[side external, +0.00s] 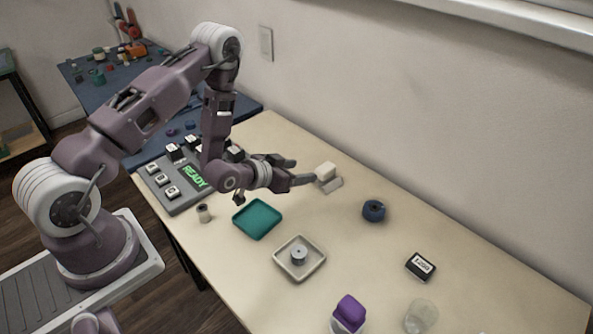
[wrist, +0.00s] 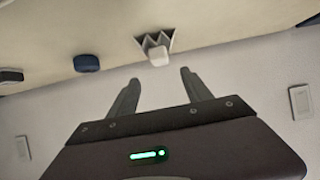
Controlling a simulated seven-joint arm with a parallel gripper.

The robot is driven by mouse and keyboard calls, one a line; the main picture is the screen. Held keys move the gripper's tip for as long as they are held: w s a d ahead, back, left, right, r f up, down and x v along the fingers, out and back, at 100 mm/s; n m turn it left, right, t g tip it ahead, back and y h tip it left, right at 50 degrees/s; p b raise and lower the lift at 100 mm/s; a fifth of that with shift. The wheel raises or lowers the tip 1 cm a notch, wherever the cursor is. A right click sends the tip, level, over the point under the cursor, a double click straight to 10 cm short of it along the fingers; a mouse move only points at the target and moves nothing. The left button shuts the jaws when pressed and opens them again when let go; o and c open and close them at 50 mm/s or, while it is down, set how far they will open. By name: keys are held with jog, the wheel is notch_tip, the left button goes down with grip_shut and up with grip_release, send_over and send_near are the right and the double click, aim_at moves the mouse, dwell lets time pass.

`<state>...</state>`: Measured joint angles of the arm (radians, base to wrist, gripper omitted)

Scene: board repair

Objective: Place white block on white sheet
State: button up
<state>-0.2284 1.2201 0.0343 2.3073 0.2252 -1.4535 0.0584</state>
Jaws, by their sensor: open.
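A white block (side external: 326,170) sits near the back edge of the table, by the wall, on or against a pale grey piece (side external: 331,185). In the wrist view the white block (wrist: 158,56) shows beyond the fingertips, roughly between them, with a grey zigzag-edged piece (wrist: 155,40) beside it. My gripper (side external: 305,170) is open and empty, level with the table and pointing at the block. Its two fingers also show in the wrist view (wrist: 160,77), apart from the block. I cannot make out a white sheet in either view.
A green tray (side external: 257,230) and a beige tray (side external: 315,273) with a grey round part lie in front. A dark blue roll (side external: 373,211), a labelled black box (side external: 421,266), a purple block (side external: 349,311) and a clear cup (side external: 420,317) stand right. A READY panel (side external: 184,201) is left.

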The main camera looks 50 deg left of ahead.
jog(key=s+d+r+g, duration=0.1)
jog(key=s+r, duration=0.1)
jog(key=r, duration=0.8)
jog(key=s+d+r+g, duration=0.1)
jog(key=s+r+g, duration=0.1)
jog(key=r, duration=0.8)
jog(key=s+d+r+g, duration=0.1)
jog(key=s+r, duration=0.2)
jog(key=s, duration=0.6)
jog(key=s+d+r+g, duration=0.1)
jog(key=s+d+r, duration=0.1)
jog(key=s, duration=0.7)
jog(key=s+d+r+g, duration=0.1)
jog(key=s+r, duration=0.3)
jog(key=s, duration=0.5)
jog(key=shift+s+d+r+g, duration=0.15)
jog(key=shift+d+r+g, duration=0.1)
jog(key=shift+d+g, duration=0.1)
